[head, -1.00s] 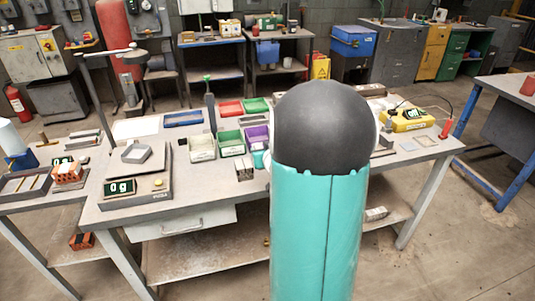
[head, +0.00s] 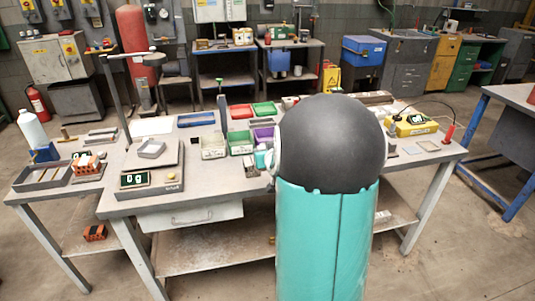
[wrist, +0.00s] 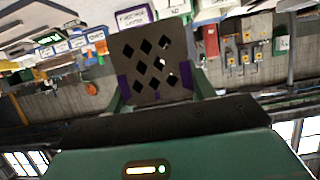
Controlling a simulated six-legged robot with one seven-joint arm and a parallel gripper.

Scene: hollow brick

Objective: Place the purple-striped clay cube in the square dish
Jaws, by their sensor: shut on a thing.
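The clay cube (wrist: 150,62) is brown, with diamond-shaped holes in the face I see and purple bands at its sides. In the wrist view it sits between the fingers of my gripper (wrist: 157,92), which is shut on it. In the head view my own arm hides most of the gripper and the cube. The square dish (head: 151,148) is a pale, shallow, cut-cornered tray on top of the scale with the "0 g" display, on the left part of the bench. It looks empty. My arm is well to its right.
A tall pole (head: 115,95) rises behind the scale (head: 150,180). A white bottle (head: 32,128) and a brick on another scale (head: 88,163) are at left. A yellow meter (head: 411,125) is at right.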

